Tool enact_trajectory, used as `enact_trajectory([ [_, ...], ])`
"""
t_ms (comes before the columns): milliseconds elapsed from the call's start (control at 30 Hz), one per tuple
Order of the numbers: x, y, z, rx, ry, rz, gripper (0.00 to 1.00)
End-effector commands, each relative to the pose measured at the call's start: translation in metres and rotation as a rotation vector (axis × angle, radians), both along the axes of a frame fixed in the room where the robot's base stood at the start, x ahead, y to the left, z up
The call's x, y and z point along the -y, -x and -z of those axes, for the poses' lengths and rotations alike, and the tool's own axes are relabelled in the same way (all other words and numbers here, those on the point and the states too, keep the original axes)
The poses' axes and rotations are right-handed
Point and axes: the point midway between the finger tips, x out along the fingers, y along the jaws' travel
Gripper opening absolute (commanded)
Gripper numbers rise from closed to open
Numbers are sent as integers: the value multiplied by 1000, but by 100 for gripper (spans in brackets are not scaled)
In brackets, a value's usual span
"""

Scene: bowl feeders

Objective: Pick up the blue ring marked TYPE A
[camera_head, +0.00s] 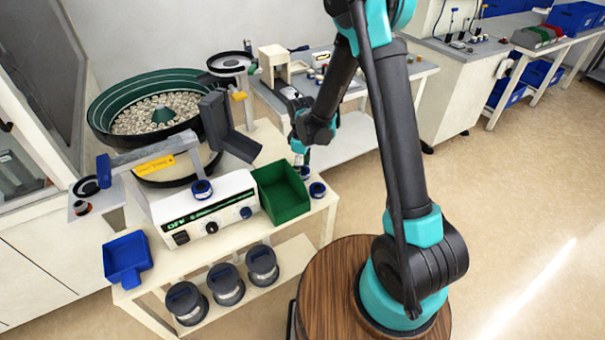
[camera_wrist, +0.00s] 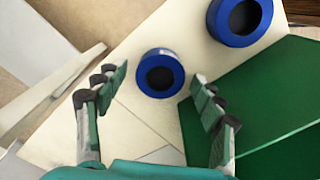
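Two blue rings with dark centres stand on the cream bench top in the wrist view: a nearer one (camera_wrist: 160,91) and another (camera_wrist: 240,40) beyond it at the upper right. In the head view, one blue ring (camera_head: 317,190) sits at the bench corner and another (camera_head: 304,173) is partly hidden below my gripper (camera_head: 302,160). A further blue ring (camera_head: 202,188) sits on the white control box. I cannot read TYPE A on any ring. In the wrist view my gripper (camera_wrist: 160,76) is open, its fingers either side of the nearer ring, apart from it.
A green bin (camera_head: 282,194) stands left of the rings; it fills the right of the wrist view (camera_wrist: 265,115). The white control box (camera_head: 205,205) and the green bowl feeder (camera_head: 140,90) are further left. Dark lidded jars (camera_head: 226,285) stand on the shelf below.

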Motion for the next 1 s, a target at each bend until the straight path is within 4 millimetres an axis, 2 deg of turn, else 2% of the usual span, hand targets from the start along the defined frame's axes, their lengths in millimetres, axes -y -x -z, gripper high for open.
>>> enact_trajectory([
  [33, 0, 0, 0, 0, 0, 0, 59],
  [400, 0, 0, 0, 0, 0, 0, 15],
  [767, 0, 0, -5, 0, 0, 0, 15],
  [867, 0, 0, -11, 0, 0, 0, 15],
  [1000, 0, 0, -30, 0, 0, 0, 15],
])
